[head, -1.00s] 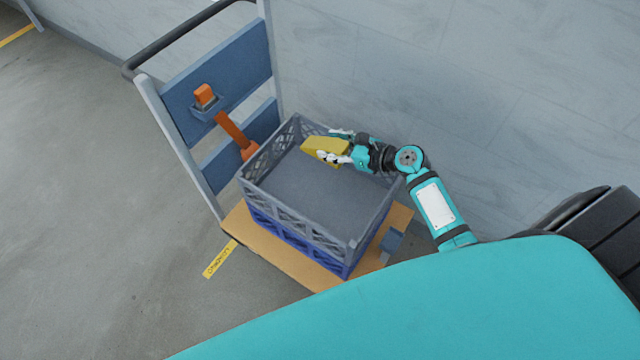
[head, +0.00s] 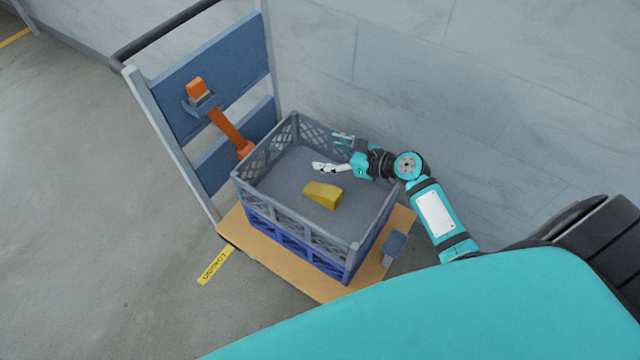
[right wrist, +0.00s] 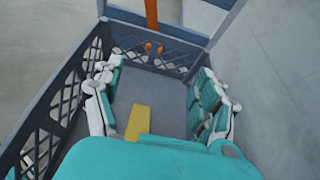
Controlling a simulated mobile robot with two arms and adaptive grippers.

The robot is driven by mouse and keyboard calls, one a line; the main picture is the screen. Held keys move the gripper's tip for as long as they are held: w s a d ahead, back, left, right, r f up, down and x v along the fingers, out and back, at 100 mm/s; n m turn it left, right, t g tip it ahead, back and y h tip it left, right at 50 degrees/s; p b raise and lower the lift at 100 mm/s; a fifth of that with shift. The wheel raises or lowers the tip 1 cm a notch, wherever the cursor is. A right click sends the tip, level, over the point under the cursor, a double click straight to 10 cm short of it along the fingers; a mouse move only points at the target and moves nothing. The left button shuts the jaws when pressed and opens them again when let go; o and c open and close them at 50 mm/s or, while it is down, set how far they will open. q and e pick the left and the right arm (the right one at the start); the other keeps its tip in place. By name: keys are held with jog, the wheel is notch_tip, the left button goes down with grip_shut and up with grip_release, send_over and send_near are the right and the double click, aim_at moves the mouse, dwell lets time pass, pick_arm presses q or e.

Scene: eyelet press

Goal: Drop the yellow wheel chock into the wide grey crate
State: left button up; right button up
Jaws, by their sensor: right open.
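The yellow wheel chock (head: 322,194) is inside the wide grey crate (head: 296,226), apart from my gripper. It appears to lie on the crate's grey floor. In the right wrist view the chock (right wrist: 138,122) shows between and beyond the open fingers, its near end hidden by my gripper's body. My right gripper (head: 332,152) is open and empty above the far right part of the crate. The same gripper (right wrist: 160,98) fills the lower part of the right wrist view. My left gripper is not in view.
The grey crate sits on a blue crate (head: 298,250) on a trolley's tan deck (head: 262,252). The trolley's blue-panelled back (head: 218,65) carries an orange-handled tool (head: 226,126). A grey wall stands behind. Open floor lies to the left.

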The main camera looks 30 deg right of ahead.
jog(key=v, duration=1.2)
